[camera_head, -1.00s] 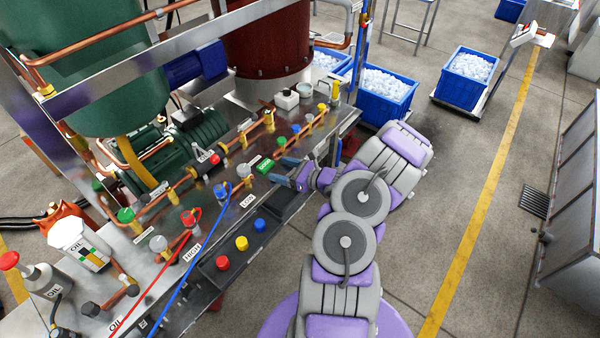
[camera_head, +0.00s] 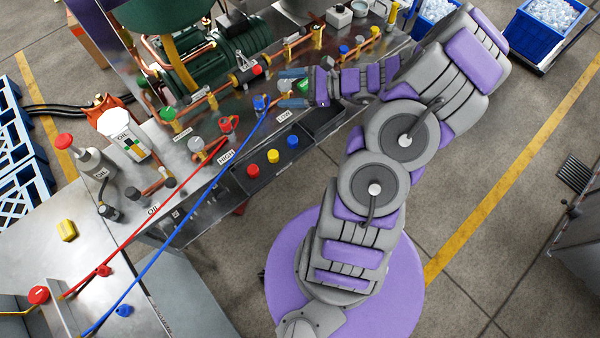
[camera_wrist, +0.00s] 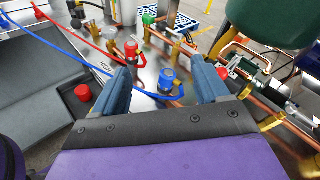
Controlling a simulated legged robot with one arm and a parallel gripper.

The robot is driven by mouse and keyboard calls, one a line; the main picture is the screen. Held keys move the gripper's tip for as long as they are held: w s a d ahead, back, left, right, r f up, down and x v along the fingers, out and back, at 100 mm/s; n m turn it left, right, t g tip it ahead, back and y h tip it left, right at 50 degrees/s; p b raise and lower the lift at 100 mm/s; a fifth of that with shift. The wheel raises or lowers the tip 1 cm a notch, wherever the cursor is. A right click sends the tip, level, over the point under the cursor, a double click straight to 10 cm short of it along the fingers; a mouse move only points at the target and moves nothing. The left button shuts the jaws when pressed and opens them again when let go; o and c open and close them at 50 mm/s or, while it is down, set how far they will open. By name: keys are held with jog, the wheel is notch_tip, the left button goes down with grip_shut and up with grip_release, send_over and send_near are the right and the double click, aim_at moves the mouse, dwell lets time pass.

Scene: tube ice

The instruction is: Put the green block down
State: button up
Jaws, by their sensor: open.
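A small green block (camera_head: 303,87) shows on the metal bench top in the head view, partly covered by my gripper. My gripper (camera_head: 281,88) reaches in from the right with its two blue-grey fingers apart, on either side of the block in the picture. The height gap between them cannot be told. In the wrist view my gripper (camera_wrist: 160,88) is open, with no block seen between the fingers; the green block is out of sight there. A blue-capped valve (camera_head: 261,103) stands just past the fingertips and shows between them in the wrist view (camera_wrist: 167,82).
A red-capped valve (camera_head: 227,124) with a red hose and a blue hose (camera_head: 200,196) lie to the left. A dark button panel (camera_head: 273,156) runs along the bench front. Copper pipes (camera_head: 215,98) and a green motor (camera_head: 225,60) stand behind.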

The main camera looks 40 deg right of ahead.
jog(key=s+a+r+n+g, duration=0.3)
jog(key=a+n+g, duration=0.1)
jog(key=a, duration=0.3)
jog(key=s+a+r+n+g+h, duration=0.1)
jog(key=s+a+r+n+g, duration=0.3)
jog(key=a, duration=0.3)
jog(key=s+a+r+n+g, duration=0.2)
jog(key=s+a+n+g, duration=0.1)
jog(key=a+n, duration=0.25)
jog(key=s+r+n+h, duration=0.1)
jog(key=s+n+h, duration=0.3)
jog(key=s, duration=0.5)
jog(key=s+d+r+n+g+h, duration=0.1)
jog(key=s+r+n+h, duration=0.1)
jog(key=s+n+h, duration=0.3)
jog(key=shift+s+d+r+h, duration=0.25)
jog(key=shift+s+h, duration=0.65)
jog(key=shift+s, duration=1)
jog(key=shift+f, duration=0.15)
